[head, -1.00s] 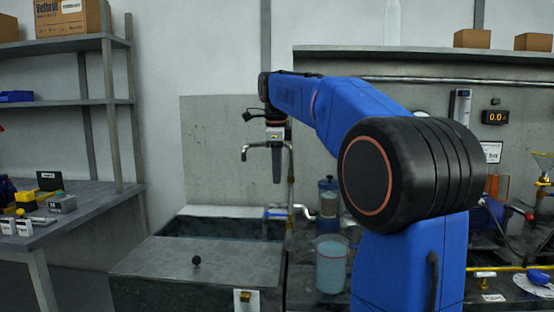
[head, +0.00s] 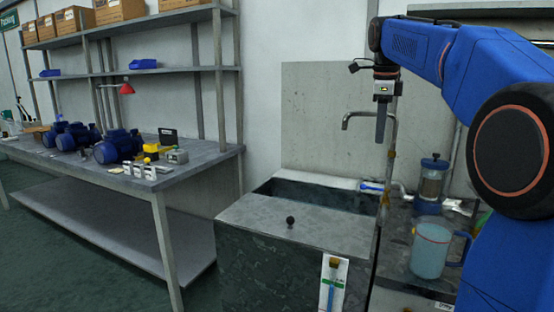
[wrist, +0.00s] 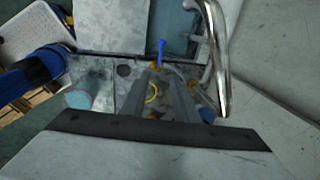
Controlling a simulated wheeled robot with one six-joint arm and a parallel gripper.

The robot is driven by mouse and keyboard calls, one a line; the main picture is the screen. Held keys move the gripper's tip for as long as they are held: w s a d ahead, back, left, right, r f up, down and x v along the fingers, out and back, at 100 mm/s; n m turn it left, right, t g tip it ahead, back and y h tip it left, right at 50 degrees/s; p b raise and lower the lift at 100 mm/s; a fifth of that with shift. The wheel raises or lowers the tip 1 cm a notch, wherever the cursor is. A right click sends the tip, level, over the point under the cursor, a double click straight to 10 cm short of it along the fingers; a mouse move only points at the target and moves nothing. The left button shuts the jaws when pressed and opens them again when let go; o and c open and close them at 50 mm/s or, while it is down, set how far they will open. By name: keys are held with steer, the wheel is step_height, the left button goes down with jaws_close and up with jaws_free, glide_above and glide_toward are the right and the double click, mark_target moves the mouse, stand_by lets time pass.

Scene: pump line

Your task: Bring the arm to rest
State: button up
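My blue arm (head: 455,60) reaches in from the right in the head view, bent at a large black joint. My gripper (head: 380,140) hangs from its end, pointing down, in front of the grey wall panel and beside the curved metal tap (head: 358,114). In the wrist view my gripper (wrist: 157,72) shows two grey fingers with a gap between them, through which a yellow ring on the bench shows. Nothing is held between the fingers. The tap also shows close to the right of the fingers in the wrist view (wrist: 219,60).
Below is the sink (head: 300,190) with a grey cover and black knob. A blue-tinted jug (head: 429,252) and a lidded canister (head: 432,180) stand right of it. A workbench (head: 200,160) with several blue motors is at left, under shelves (head: 165,72).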

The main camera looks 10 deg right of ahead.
steer(key=s+a+f+n+t, duration=0.1)
steer(key=s+a+f+n, duration=0.3)
steer(key=s+f+n, duration=0.4)
steer(key=s+a+f+n+t, duration=0.1)
steer(key=s+a+f+n, duration=0.3)
steer(key=s+f+n, duration=0.4)
steer(key=s+a+f+n+t+y, duration=0.1)
steer(key=s+a+f+n, duration=0.3)
steer(key=s+f, duration=1.2)
steer(key=f+n, duration=0.1)
steer(key=n, duration=0.3)
steer(key=shift+s+a+n, duration=0.4)
